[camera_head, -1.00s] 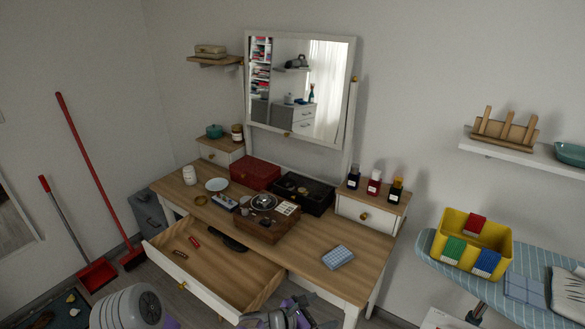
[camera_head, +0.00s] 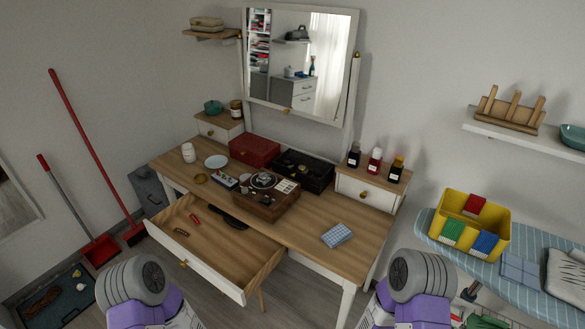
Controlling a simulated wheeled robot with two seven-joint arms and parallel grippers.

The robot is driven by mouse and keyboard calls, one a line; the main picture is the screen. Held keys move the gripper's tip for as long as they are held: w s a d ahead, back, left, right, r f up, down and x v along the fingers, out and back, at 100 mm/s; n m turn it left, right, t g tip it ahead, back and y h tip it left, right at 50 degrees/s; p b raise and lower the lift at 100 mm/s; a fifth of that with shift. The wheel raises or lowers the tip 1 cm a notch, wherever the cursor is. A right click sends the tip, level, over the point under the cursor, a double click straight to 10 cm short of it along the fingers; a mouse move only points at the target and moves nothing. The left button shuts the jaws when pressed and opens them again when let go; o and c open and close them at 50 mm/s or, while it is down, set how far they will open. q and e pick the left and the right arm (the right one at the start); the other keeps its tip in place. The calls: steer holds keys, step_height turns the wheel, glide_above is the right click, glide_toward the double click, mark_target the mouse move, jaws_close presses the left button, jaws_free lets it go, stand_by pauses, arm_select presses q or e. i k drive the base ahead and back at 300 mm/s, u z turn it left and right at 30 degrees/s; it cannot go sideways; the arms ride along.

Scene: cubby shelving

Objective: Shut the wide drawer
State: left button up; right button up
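The wide drawer (camera_head: 219,252) is pulled out from the front of the wooden vanity table (camera_head: 310,231). Its white front panel with a brass knob faces me. Inside lie a few small red and brown items and a dark item near the back. My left arm (camera_head: 140,290) shows at the bottom left, in front of the drawer's left part. My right arm (camera_head: 415,285) shows at the bottom right, apart from the drawer and the table. Both grippers are out of the picture.
On the tabletop stand a wooden turntable box (camera_head: 266,207), a red box (camera_head: 254,149), a black case (camera_head: 303,170) and a folded blue cloth (camera_head: 337,235). An ironing board (camera_head: 430,222) with a yellow bin (camera_head: 469,215) is at right. A broom and dustpan stand at left.

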mark_target(236, 262)
steer(key=k, duration=0.5)
steer(key=u, duration=0.85)
steer(key=i, duration=1.05)
steer(key=u, duration=0.35)
